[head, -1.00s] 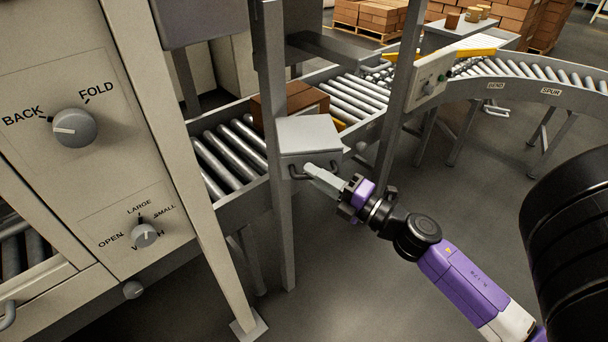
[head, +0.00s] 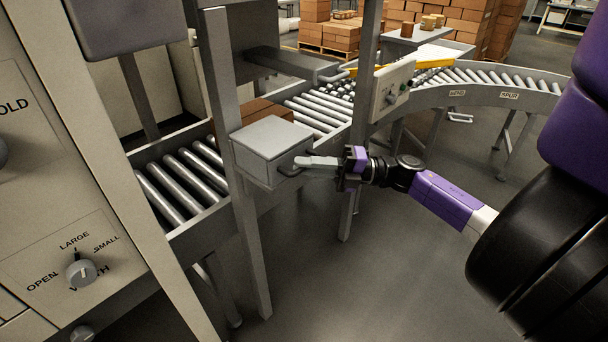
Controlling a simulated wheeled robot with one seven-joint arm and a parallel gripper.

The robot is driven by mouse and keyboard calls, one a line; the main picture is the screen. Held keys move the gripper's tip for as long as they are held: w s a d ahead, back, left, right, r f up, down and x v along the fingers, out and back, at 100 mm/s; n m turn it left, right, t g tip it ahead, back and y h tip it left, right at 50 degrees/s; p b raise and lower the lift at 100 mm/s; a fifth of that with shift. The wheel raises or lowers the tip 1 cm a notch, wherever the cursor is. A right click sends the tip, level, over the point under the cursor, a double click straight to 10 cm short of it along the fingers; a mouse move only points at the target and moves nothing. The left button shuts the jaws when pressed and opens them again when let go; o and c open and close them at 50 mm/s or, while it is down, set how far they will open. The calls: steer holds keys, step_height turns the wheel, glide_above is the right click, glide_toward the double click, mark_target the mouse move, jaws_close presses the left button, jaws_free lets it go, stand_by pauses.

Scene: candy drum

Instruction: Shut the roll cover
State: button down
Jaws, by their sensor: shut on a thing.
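The roll cover (head: 270,137) is the grey lid of a small metal box mounted on an upright post beside the conveyor. It lies across the top of the box, and I see no clear gap under it, though its far edge is hard to judge. My gripper (head: 303,162) reaches in from the right, at the box's right-hand face. It is shut on the dark handle (head: 288,172) there. The fingers hide part of the handle. The inside of the box is not visible.
A roller conveyor (head: 185,185) with a brown carton (head: 262,110) runs behind the box. A control panel with a width knob (head: 81,273) stands at the left. Another post (head: 366,60) with a small panel (head: 392,88) stands behind my gripper. The floor in front is clear.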

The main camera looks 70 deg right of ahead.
steer(key=shift+d, duration=0.2)
steer(key=c, duration=1.5)
jaws_free()
steer(key=shift+o, duration=0.2)
steer(key=b+v, duration=0.1)
steer(key=v, duration=0.6)
steer(key=shift+s+b, duration=0.35)
steer(key=shift+b, duration=0.05)
steer(key=shift+d, duration=0.15)
